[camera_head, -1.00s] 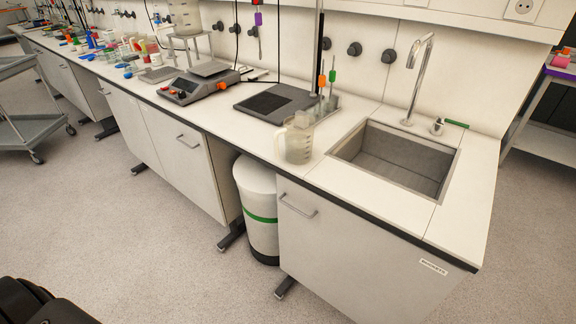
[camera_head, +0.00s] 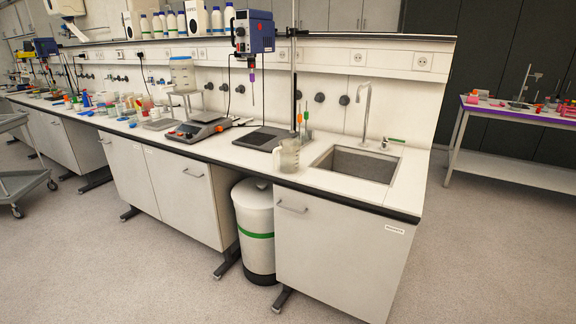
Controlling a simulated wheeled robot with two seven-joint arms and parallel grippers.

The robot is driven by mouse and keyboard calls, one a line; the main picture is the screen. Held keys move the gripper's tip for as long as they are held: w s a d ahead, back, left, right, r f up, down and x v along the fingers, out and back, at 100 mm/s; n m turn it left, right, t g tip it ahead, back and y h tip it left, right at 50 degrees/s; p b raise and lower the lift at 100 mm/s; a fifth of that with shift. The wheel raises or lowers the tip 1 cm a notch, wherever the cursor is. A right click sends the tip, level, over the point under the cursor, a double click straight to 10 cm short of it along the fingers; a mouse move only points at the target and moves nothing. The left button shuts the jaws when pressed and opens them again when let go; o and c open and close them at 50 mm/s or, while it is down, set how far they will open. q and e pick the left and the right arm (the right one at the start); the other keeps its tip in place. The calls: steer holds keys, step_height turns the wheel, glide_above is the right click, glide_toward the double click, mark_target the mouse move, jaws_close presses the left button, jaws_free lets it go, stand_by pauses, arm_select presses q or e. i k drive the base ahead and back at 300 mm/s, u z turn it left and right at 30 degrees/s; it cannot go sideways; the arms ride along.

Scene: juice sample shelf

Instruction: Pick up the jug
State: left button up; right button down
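A clear plastic jug (camera_head: 288,156) stands upright on the white bench top, near its front edge and just left of the sink. Its handle faces left. Another clear container (camera_head: 182,73) sits on a small raised stand further left on the bench, above the balance. Neither of my grippers shows in the view.
The sink (camera_head: 358,163) with its tall tap (camera_head: 365,110) lies right of the jug. A dark stirrer plate (camera_head: 263,138) with a stand rod is behind it. A white bin (camera_head: 255,228) stands under the bench. The floor (camera_head: 160,285) in front is clear.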

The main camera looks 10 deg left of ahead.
mark_target(289, 149)
steer(key=z, duration=1.3)
steer(key=i, duration=2.55)
steer(key=u, duration=1.35)
